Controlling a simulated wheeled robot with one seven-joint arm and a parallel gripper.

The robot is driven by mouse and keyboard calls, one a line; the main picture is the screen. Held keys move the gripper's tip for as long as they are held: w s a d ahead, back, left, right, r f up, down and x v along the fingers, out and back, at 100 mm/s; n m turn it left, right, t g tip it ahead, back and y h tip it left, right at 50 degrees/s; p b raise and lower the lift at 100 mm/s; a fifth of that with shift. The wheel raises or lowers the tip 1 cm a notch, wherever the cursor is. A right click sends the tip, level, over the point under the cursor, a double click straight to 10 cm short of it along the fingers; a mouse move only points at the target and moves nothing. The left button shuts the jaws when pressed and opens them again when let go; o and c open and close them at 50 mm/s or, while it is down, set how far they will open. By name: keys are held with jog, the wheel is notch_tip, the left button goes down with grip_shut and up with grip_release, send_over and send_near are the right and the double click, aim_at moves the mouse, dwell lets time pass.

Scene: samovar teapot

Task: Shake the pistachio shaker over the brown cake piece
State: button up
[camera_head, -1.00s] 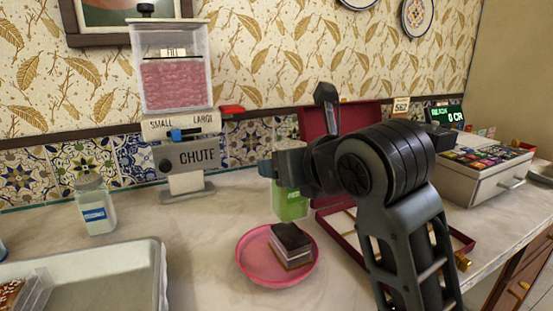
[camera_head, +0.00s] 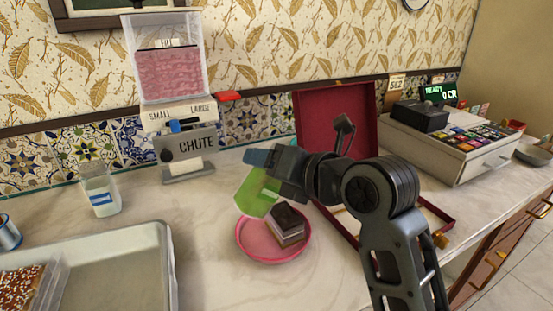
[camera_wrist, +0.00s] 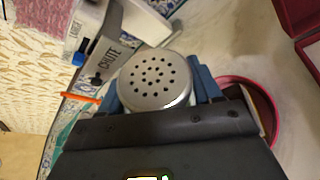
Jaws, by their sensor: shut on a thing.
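My gripper (camera_head: 266,161) is shut on the green pistachio shaker (camera_head: 256,194). The shaker is tilted in the head view, its lower end toward the left, held above the back left of the pink plate. In the wrist view the shaker's perforated metal lid (camera_wrist: 155,80) faces the camera between the blue fingers. The brown cake piece (camera_head: 287,225) is layered, with a dark top, and sits on the pink plate (camera_head: 249,251). The shaker is close to the cake but appears apart from it.
A dispenser with a chute (camera_head: 186,145) stands behind to the left. A jar with a blue label (camera_head: 101,195) and a metal tray (camera_head: 120,265) are at the left. An open red box (camera_head: 335,110) and a cash register (camera_head: 460,150) are at the right.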

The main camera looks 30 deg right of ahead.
jog(key=m, duration=0.1)
jog(key=a+f+m+y, duration=0.1)
jog(key=m, duration=0.1)
jog(key=shift+a+f+y+b, duration=0.1)
jog(key=shift+f+y+b, duration=0.15)
jog(key=shift+y+b, duration=0.1)
jog(key=m, duration=0.1)
jog(key=m+t+y+p, duration=0.1)
jog(key=m, duration=0.1)
jog(key=m+t, duration=0.1)
jog(key=m, duration=0.1)
jog(key=shift+a+f+y+p, duration=0.25)
jog(key=shift+f+p, duration=0.05)
jog(key=shift+p, duration=0.1)
jog(key=b, duration=0.1)
jog(key=m+b, duration=0.1)
jog(key=shift+f+m+t+b, duration=0.3)
jog(key=shift+t+b, duration=0.1)
jog(key=m+b, duration=0.1)
jog(key=m+t+b, duration=0.1)
jog(key=shift+d+r+m, duration=0.15)
jog(key=shift+m, duration=0.15)
jog(key=shift+r+m+t+b, duration=0.4)
jog(key=shift+m+b, duration=0.2)
jog(key=shift+m, duration=0.3)
jog(key=shift+d+f+b, duration=0.1)
jog(key=shift+f+b, duration=0.05)
jog(key=shift+b, duration=0.35)
